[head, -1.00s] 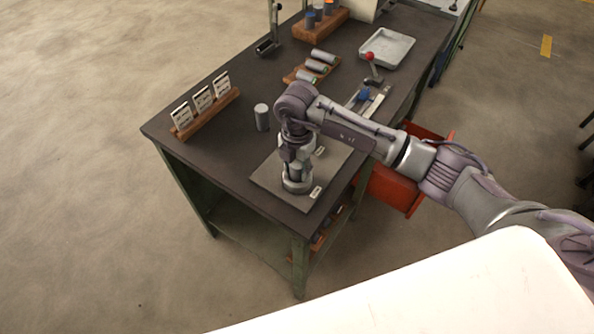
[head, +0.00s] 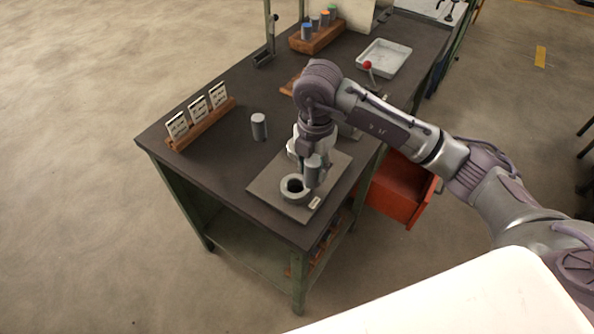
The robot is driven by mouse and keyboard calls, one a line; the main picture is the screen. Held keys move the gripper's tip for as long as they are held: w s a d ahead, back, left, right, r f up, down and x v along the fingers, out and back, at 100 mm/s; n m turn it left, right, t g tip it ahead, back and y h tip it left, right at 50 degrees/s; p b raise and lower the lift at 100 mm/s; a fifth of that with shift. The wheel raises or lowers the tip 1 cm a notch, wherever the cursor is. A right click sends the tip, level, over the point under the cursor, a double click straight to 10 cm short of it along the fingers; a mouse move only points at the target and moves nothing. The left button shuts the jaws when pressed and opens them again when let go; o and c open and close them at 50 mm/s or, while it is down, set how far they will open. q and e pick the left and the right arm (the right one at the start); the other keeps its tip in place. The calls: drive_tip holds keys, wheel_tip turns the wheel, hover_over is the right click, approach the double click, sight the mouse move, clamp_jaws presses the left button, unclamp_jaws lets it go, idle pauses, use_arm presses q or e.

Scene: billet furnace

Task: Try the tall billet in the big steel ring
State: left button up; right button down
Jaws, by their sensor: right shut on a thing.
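My right gripper (head: 312,160) points down over the right part of the plate and is shut on a grey steel billet (head: 312,174), held upright. The big steel ring (head: 294,190) lies on the front part of the flat plate (head: 264,187); its dark hole shows, with no billet standing in it. The held billet is just right of and behind this ring in the picture; its exact height over the plate is unclear. A second ring (head: 291,149) shows partly behind the gripper. Another grey billet (head: 259,127) stands upright on the bench, left of the plate. My left gripper is out of view.
A wooden rack with white cards (head: 200,122) stands at the bench's left edge. A wooden block with several colour-topped cylinders (head: 318,36), a pale tray (head: 385,57) and a red-knobbed lever (head: 367,65) are farther back. A red drawer (head: 398,192) sticks out at right.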

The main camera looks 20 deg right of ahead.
drive_tip(key=s+d+r+b, duration=0.1)
drive_tip(key=s+d+b, duration=0.3)
drive_tip(key=s+d, duration=0.1)
idle(0.8)
drive_tip(key=shift+s+a, duration=0.1)
